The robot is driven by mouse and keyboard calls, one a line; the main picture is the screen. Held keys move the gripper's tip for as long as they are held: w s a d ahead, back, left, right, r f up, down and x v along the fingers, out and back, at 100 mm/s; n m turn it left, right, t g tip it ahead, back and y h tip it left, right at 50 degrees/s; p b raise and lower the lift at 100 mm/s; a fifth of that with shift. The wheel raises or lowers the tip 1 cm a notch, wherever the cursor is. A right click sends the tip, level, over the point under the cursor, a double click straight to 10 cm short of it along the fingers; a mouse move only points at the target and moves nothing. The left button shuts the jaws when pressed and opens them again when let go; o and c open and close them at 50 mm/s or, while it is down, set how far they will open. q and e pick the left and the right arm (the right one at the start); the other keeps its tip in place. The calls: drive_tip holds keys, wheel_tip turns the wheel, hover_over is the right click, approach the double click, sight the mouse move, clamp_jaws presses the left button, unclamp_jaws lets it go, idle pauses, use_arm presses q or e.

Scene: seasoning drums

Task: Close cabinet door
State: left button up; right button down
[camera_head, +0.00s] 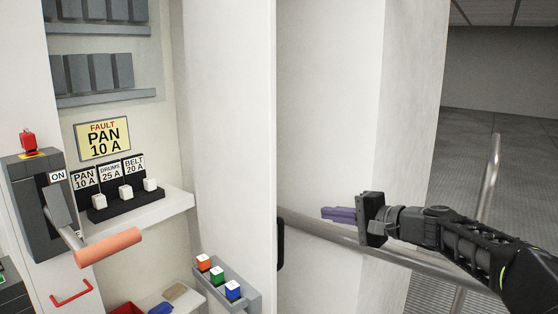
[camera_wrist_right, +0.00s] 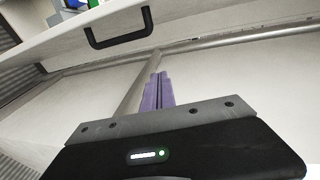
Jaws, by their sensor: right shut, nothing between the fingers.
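The white cabinet door (camera_head: 228,120) stands open in the head view, its inner face toward the cabinet. A black handle (camera_head: 281,244) sticks out at its right edge. In the wrist view the handle (camera_wrist_right: 121,42) shows at the top left on the white door panel (camera_wrist_right: 200,22). My right gripper (camera_head: 324,213) is shut and empty, right of the door edge and handle, its purple fingers pointing left. In the wrist view the shut fingers (camera_wrist_right: 155,80) point up, apart from the handle. My left gripper is out of view.
Inside the cabinet are an ON switch with an orange lever grip (camera_head: 110,247), a row of breakers (camera_head: 125,195) and a yellow fault sign (camera_head: 103,140). A grey tray (camera_head: 245,300) on the door holds coloured blocks. A metal rail (camera_head: 330,232) runs behind my right gripper, before a white wall.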

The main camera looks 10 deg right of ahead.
wheel_tip(320, 180, up, 10)
drive_tip(key=s+a+n+y, duration=0.1)
drive_tip(key=s+a+y, duration=0.1)
drive_tip(key=y, duration=0.1)
drive_tip(key=shift+s+n+y, duration=0.3)
drive_tip(key=shift+s+n, duration=0.1)
drive_tip(key=shift+w+a, duration=0.1)
drive_tip(key=shift+a, duration=0.05)
drive_tip(key=w+a+p, duration=0.3)
drive_tip(key=w+a, duration=0.2)
drive_tip(key=a, duration=0.5)
drive_tip(key=shift+w, duration=0.2)
drive_tip(key=shift+a, duration=0.1)
